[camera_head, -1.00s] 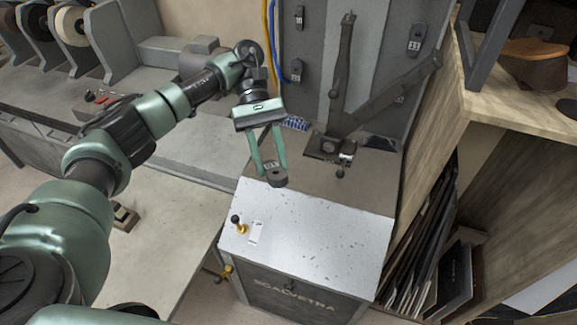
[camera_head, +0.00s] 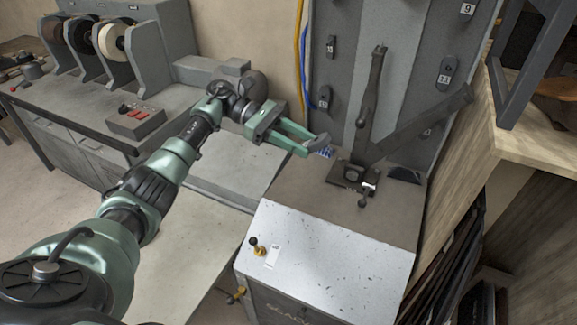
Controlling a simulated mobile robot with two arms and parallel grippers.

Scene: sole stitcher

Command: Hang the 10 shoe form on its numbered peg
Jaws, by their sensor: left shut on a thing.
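My left gripper (camera_head: 312,147) is shut on a small dark grey shoe form (camera_head: 319,142). It holds the form level in the air in front of the machine's grey back panel, left of the dark upright lever. The number on the held form cannot be read. Other dark forms hang on the panel: one at the upper left (camera_head: 331,46), one below it (camera_head: 324,97), one marked 9 (camera_head: 468,10) and one that seems marked 13 (camera_head: 445,72). No peg marked 10 can be made out; the levers hide part of the panel. My right gripper is not in view.
The dark upright lever (camera_head: 369,100) and a slanted arm (camera_head: 420,122) rise from the machine top close to the held form. Yellow and blue hoses run along the panel's left edge. A wooden shelf (camera_head: 525,150) stands at the right.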

